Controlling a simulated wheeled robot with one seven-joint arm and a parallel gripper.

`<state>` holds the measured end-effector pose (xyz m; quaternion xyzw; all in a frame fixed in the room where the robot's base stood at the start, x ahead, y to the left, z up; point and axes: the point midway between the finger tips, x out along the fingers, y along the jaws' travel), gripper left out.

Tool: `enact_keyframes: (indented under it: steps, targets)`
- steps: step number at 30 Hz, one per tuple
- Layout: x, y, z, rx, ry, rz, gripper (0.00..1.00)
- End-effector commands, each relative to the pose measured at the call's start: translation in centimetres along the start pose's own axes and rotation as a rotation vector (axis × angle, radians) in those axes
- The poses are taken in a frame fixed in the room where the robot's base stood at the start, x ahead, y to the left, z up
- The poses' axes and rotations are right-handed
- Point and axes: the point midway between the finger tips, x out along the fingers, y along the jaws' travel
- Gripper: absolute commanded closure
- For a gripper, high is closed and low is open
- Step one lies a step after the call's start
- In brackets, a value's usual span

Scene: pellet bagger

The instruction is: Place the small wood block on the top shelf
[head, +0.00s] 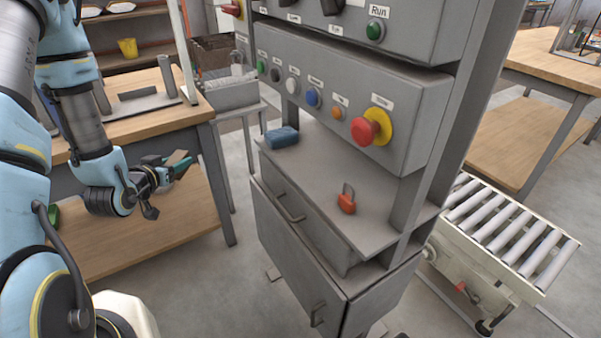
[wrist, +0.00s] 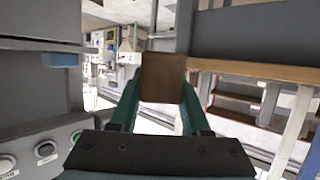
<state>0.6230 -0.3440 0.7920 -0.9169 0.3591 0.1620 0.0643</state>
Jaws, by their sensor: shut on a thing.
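My gripper (head: 174,165) is shut on a small brown wood block (head: 182,160), held in the air left of the grey control cabinet. In the wrist view the block (wrist: 162,77) sits between the two teal fingers of my gripper (wrist: 160,105). A shelf unit stands at the back left; its upper wooden board (head: 125,14) holds pale dishes, and the board below (head: 100,62) holds a yellow cup. Wooden boards (wrist: 238,97) also show at the right of the wrist view, which looks upside down. The unit's top is cut off in the head view.
The control cabinet (head: 330,95) stands close on the right, with a blue cloth (head: 282,137) and a red padlock (head: 346,203) on its ledge. A wooden workbench (head: 140,123) is behind my arm. A roller conveyor (head: 505,235) is at lower right.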

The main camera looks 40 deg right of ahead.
Motion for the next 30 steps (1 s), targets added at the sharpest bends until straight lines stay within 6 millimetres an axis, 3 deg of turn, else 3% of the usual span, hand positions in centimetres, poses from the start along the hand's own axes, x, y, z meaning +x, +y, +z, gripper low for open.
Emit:
enact_keyframes:
  steps: [1, 3, 9, 12, 18, 30]
  targets:
    - [0.2, 2.9, -1.4, 0.043, 0.008, 0.101, 1.00]
    - [-0.2, 6.9, -2.9, 0.096, 0.008, 0.243, 1.00]
    - [-3.5, 16.3, -5.1, 0.226, 0.005, 0.604, 1.00]
    - [-5.2, 19.0, -5.3, 0.267, 0.002, 0.723, 1.00]
    - [-6.6, 21.6, -5.6, 0.301, 0.001, 0.828, 1.00]
    - [-1.1, 29.0, -7.8, 0.303, 0.001, 0.835, 1.00]
